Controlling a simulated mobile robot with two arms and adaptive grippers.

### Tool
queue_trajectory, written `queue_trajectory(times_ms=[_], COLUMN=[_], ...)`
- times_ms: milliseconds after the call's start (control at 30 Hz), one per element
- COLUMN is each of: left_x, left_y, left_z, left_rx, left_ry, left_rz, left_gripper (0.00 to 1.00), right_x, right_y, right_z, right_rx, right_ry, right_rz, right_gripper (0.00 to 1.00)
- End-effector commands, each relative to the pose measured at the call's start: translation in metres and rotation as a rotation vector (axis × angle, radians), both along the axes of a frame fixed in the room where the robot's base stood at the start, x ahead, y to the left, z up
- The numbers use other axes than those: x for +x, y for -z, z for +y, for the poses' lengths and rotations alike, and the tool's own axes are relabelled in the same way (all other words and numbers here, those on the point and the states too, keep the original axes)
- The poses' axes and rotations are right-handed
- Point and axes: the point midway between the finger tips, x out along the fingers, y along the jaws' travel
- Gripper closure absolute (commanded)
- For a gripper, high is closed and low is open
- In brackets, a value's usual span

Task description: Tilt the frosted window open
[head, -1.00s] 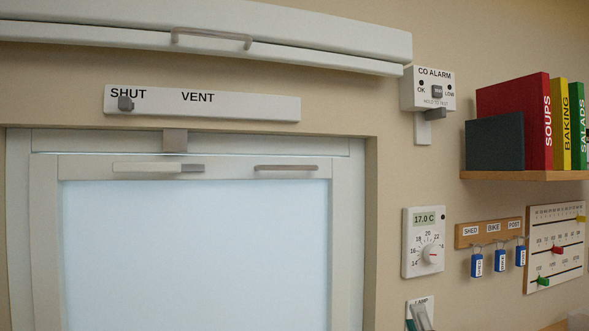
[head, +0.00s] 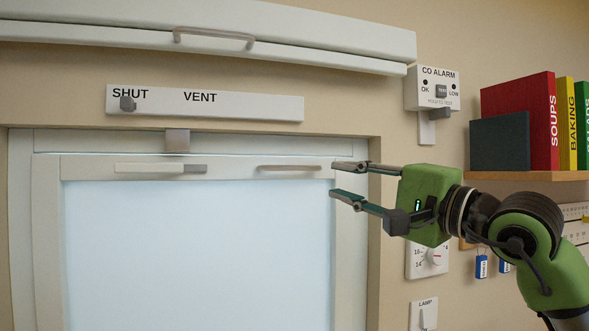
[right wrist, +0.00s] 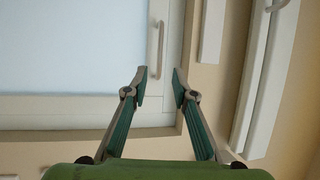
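The frosted window (head: 195,260) has a pale frame and looks closed, its sash flush in the frame. Its top rail carries a grey bar pull (head: 290,168) at the right and a pale lever with a grey end (head: 160,168) at the left. My right gripper (head: 335,180) is open and empty, its two fingers pointing left just right of the bar pull. In the right wrist view the bar pull (right wrist: 156,45) stands upright, just beyond the gap between the open fingertips (right wrist: 159,80). I see no contact. My left gripper is not in view.
Above the window is a SHUT/VENT slider plate (head: 245,106), its knob (head: 128,104) under SHUT. A long white box with a handle (head: 215,39) juts out higher up. The CO alarm (head: 433,88), thermostat (head: 428,262) and book shelf (head: 540,176) are to the right.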

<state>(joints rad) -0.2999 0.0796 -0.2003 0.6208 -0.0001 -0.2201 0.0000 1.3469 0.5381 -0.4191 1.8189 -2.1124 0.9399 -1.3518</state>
Motion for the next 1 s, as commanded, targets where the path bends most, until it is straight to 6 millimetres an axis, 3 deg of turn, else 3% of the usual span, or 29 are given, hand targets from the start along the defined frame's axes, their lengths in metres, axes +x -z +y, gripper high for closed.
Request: queue_trajectory(times_ms=[167,700,1000], left_x=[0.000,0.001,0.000], left_y=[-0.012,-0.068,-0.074], left_z=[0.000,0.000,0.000], left_rx=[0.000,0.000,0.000], left_ry=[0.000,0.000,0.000], left_rz=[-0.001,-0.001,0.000], left_gripper=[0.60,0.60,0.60], right_x=[0.013,0.090,0.103], right_y=[-0.006,-0.024,-0.024], right_z=[0.011,0.078,0.089], right_rx=[-0.007,-0.004,-0.005], right_ry=[0.004,0.002,0.003], right_rz=[0.002,0.003,0.000], right_gripper=[0.75,0.75,0.75])
